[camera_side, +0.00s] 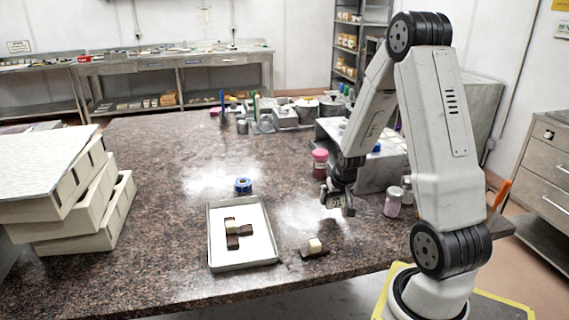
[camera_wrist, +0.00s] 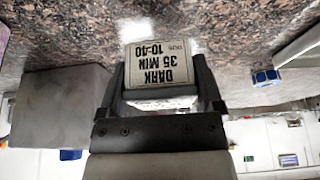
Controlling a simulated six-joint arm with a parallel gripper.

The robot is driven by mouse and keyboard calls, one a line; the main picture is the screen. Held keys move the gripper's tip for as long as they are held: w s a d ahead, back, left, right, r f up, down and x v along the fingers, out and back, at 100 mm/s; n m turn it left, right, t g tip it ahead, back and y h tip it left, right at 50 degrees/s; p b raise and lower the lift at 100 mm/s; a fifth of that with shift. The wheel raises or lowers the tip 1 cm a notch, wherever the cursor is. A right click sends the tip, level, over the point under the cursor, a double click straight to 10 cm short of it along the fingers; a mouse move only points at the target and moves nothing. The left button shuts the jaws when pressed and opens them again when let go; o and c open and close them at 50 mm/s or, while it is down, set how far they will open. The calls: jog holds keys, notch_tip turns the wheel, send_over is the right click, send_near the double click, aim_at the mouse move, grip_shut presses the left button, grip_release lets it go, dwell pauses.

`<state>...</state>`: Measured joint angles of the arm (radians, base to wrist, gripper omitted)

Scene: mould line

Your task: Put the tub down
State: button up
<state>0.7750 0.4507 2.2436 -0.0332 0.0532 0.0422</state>
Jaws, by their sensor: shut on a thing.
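In the wrist view my gripper (camera_wrist: 161,84) is shut on a pale tub (camera_wrist: 160,66). Its label, upside down in this view, reads "DARK 35 MIN 10:40". One dark finger lies on each side of the tub. In the side view my gripper (camera_side: 341,204) points down near the right part of the speckled counter (camera_side: 160,240). The tub is hard to make out there, and I cannot tell whether its base touches the counter.
A shallow tray (camera_side: 212,240) with dark and cream pieces stands left of my gripper. A small cream block (camera_side: 314,246) sits on a dark piece in front. Stacked trays (camera_side: 75,205) fill the left.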

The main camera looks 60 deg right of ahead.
aim_at(334, 207)
jog(key=shift+f, duration=0.1)
jog(key=shift+f, duration=1.65)
jog(key=shift+f, duration=0.15)
jog(key=o, duration=1.1)
jog(key=shift+r, duration=0.2)
jog(key=v, duration=1.2)
